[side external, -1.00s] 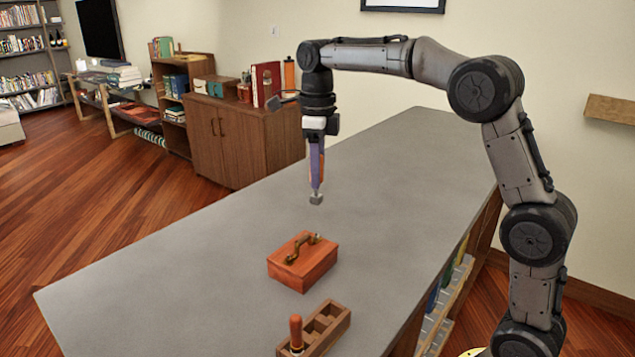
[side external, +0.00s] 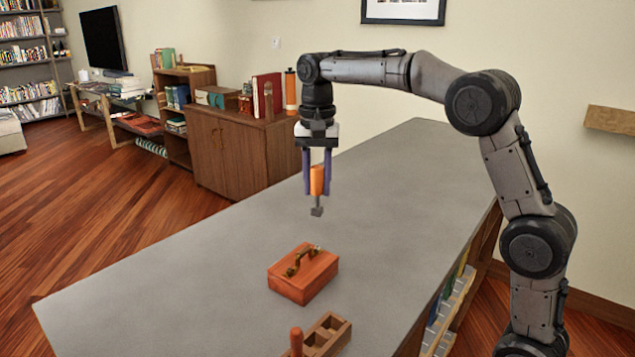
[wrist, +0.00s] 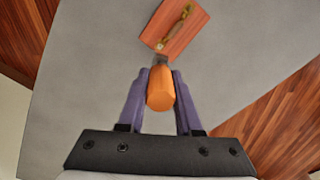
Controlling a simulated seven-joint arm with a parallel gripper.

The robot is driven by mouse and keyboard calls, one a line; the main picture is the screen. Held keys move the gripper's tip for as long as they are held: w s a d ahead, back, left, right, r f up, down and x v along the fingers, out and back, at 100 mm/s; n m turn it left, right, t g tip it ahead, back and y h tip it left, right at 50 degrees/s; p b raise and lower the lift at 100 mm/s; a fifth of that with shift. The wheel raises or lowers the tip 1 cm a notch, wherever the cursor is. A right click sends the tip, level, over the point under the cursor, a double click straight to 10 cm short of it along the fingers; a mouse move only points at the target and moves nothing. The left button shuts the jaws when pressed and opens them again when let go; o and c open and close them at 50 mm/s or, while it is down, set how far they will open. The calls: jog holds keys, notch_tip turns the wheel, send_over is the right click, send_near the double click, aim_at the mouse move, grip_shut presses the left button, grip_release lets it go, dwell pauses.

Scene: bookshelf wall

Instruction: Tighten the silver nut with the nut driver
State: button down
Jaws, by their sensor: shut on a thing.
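My gripper (side external: 316,192) is shut on the orange handle of the nut driver (side external: 317,178). The tool hangs with its grey metal end down, above the table and clear of it. In the wrist view the orange handle (wrist: 160,90) sits between my two purple fingers and hides part of the grey end. A red-brown wooden block (side external: 303,278) with a curved brass-coloured piece on top (side external: 298,262) lies on the table, nearer the camera than the tool. A small silver spot, perhaps the silver nut (wrist: 160,46), shows near one end of the brass piece; its shape is too small to tell.
A wooden rack (side external: 333,337) with compartments stands at the table's near edge, cut off by the frame. A red-orange handle (side external: 296,342) stands upright in it. The grey tabletop (side external: 200,265) is otherwise clear. A cabinet (side external: 240,155) stands behind.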

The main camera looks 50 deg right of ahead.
aim_at(317, 206)
jog(key=shift+n, duration=0.3)
notch_tip(317, 206, down, 5)
jog(key=shift+r, duration=0.1)
jog(key=shift+f+m, duration=0.4)
jog(key=shift+f, duration=1.05)
jog(key=shift+f+m, duration=0.3)
jog(key=shift+f, duration=0.6)
jog(key=m, duration=1.1)
jog(key=shift+s, duration=0.1)
jog(key=m, duration=1.2)
jog(key=shift+s+a, duration=0.1)
